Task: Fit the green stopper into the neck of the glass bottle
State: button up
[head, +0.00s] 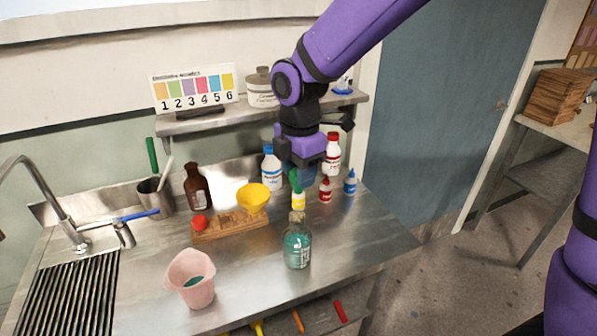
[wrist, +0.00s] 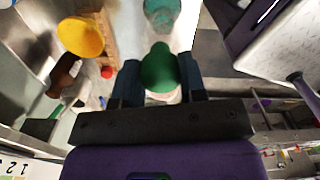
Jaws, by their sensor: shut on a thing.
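My gripper (wrist: 160,80) is shut on the green stopper (wrist: 159,68), with a dark finger on either side of it. In the head view my gripper points down over the back of the steel counter, and the green stopper (head: 294,177) shows at its fingertips. The glass bottle (head: 297,248) stands upright on the counter, in front of and below my gripper, with blue-green liquid in it. In the wrist view the bottle (wrist: 161,14) is at the top edge, apart from the stopper.
A small yellow-labelled bottle (head: 299,202) stands behind the glass bottle, close under the stopper. Red (head: 325,190) and blue (head: 350,183) dropper bottles stand to the right. A wooden block (head: 230,228) with a yellow funnel (head: 253,197) and a pink beaker (head: 190,279) are left.

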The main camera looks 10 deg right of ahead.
jog(key=shift+s+a, duration=0.25)
jog(key=shift+s, duration=0.05)
jog(key=shift+f, duration=0.15)
jog(key=shift+f, duration=4.05)
jog(key=shift+f, duration=0.1)
jog(key=o, duration=1)
